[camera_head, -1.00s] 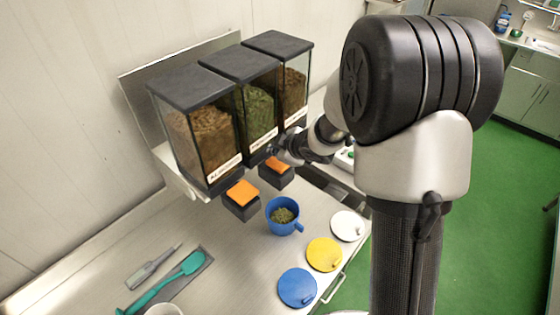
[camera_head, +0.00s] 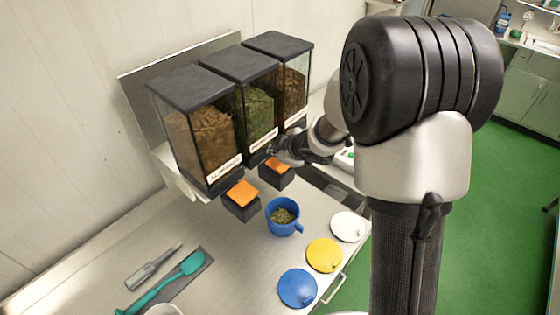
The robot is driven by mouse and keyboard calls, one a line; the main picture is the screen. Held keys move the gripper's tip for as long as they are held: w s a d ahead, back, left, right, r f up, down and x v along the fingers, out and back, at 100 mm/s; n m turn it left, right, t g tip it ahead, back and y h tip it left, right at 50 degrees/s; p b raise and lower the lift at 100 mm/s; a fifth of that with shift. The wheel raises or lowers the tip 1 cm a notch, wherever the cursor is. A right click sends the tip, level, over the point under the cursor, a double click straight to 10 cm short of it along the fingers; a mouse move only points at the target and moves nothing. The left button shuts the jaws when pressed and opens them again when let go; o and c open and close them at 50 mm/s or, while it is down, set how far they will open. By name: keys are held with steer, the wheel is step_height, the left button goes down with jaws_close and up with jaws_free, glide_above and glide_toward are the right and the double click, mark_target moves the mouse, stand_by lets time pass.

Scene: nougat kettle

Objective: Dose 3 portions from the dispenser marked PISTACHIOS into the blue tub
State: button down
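Three clear dispensers with black lids hang on the wall. The middle dispenser (camera_head: 259,107) holds green bits like pistachios; its label is too small to read surely. Below it is a black outlet with an orange lever (camera_head: 278,163). My gripper (camera_head: 276,156) is at this lever, seemingly touching it; its fingers are small and partly hidden, so I cannot tell whether they are open. The blue tub (camera_head: 284,228) stands upright on the steel counter, below and in front of the middle outlet. Green bits (camera_head: 283,215) lie in it.
The left dispenser (camera_head: 198,138) holds brown nuts and has an orange lever (camera_head: 242,193). The right dispenser (camera_head: 293,84) is partly behind my arm. Blue (camera_head: 297,288), yellow (camera_head: 324,255) and white (camera_head: 347,226) lids lie near the counter edge. A teal spatula (camera_head: 170,278) lies front left.

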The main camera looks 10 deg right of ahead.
mark_target(278, 163)
steer(key=shift+f, duration=0.45)
steer(key=shift+s+f+b, duration=0.1)
steer(key=shift+f+b, duration=0.95)
steer(key=shift+b, duration=0.1)
stand_by(0.7)
steer(key=shift+r, duration=0.15)
steer(key=shift+r+p, duration=1.35)
steer(key=shift+p, duration=0.1)
step_height(278, 163, up, 5)
steer(key=p, duration=0.5)
steer(key=shift+r, duration=0.1)
stand_by(0.7)
